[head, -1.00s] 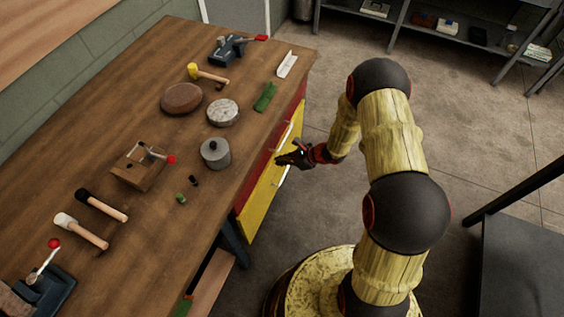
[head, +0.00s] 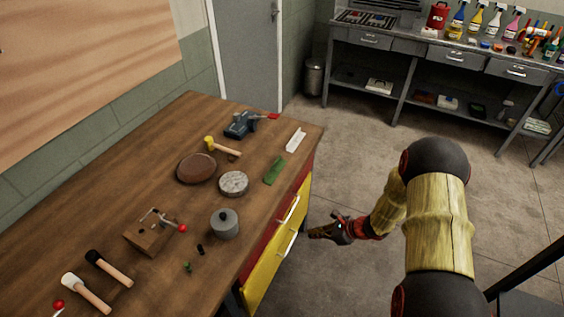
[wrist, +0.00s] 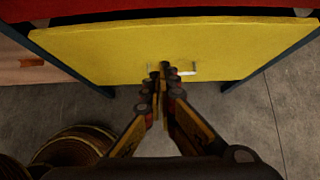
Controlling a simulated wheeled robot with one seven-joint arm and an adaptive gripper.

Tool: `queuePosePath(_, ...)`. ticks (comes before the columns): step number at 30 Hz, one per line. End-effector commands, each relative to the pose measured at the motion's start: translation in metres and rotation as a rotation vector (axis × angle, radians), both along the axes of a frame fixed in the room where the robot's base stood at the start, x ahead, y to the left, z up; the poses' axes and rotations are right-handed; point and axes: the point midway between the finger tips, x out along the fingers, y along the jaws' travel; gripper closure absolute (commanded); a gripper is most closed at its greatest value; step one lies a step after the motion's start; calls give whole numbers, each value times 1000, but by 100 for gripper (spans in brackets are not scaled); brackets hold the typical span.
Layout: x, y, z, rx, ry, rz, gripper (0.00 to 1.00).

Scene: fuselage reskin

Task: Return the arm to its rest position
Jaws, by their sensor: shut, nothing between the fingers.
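My gripper (head: 316,233) is at the end of my bamboo-patterned arm, to the right of the workbench's drawers in the head view. In the wrist view my gripper (wrist: 162,72) has its two fingers together with nothing between them. The yellow drawer (wrist: 100,50) is in front of the fingertips, and its pale handle (wrist: 185,72) shows beside and partly behind them. The yellow drawer (head: 262,285) also shows in the head view, below a red drawer (head: 262,240). I cannot tell whether the fingertips touch the handle.
The wooden workbench (head: 130,185) carries mallets, a grey pot (head: 225,225), round discs and clamps. A grey shelf bench (head: 410,48) with bottles stands at the back. The concrete floor (head: 345,150) between them is clear. A dark frame (head: 530,270) stands at the lower right.

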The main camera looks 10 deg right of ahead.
Motion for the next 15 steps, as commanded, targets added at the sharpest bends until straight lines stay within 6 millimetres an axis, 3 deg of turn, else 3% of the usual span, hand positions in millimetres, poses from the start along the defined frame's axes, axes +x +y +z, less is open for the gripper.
queuePosePath(7, -4, 4, 0, -14, -21, 55, 100)
queuePosePath(11, -42, 21, -4, -26, -17, 214, 100)
queuePosePath(15, -79, 32, 21, -70, -55, 450, 100)
